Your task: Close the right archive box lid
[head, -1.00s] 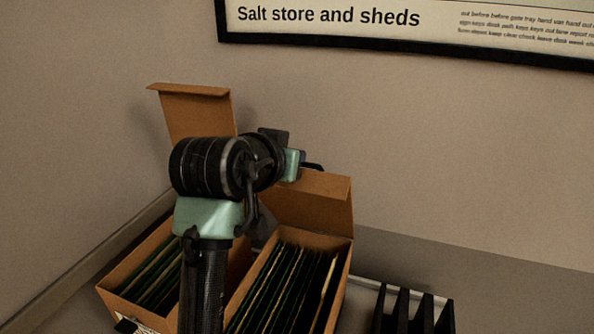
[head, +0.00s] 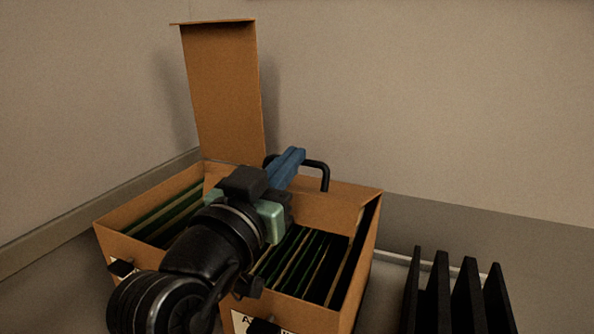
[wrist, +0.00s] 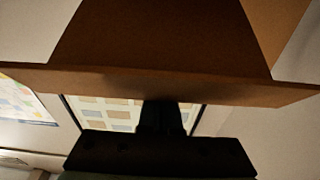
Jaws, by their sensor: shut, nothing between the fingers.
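The right archive box (head: 362,285) is brown card and holds several upright green and dark folders. Its lid (head: 340,205) is low at the back of the box, partly hidden by my gripper, with folders still showing in front. My gripper (head: 294,156) is shut and empty, its blue fingers pointing towards the back at the lid's left part. In the wrist view the brown lid (wrist: 160,40) and its edge flap (wrist: 70,80) span the picture, with my dark fingers (wrist: 162,108) at the flap. I cannot tell whether they touch.
The left archive box (head: 115,222) stands close beside, its lid (head: 222,90) upright and open. A black slotted rack (head: 455,290) stands to the right on the desk. A wall is close behind and another is on the left. My arm covers the boxes' front middle.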

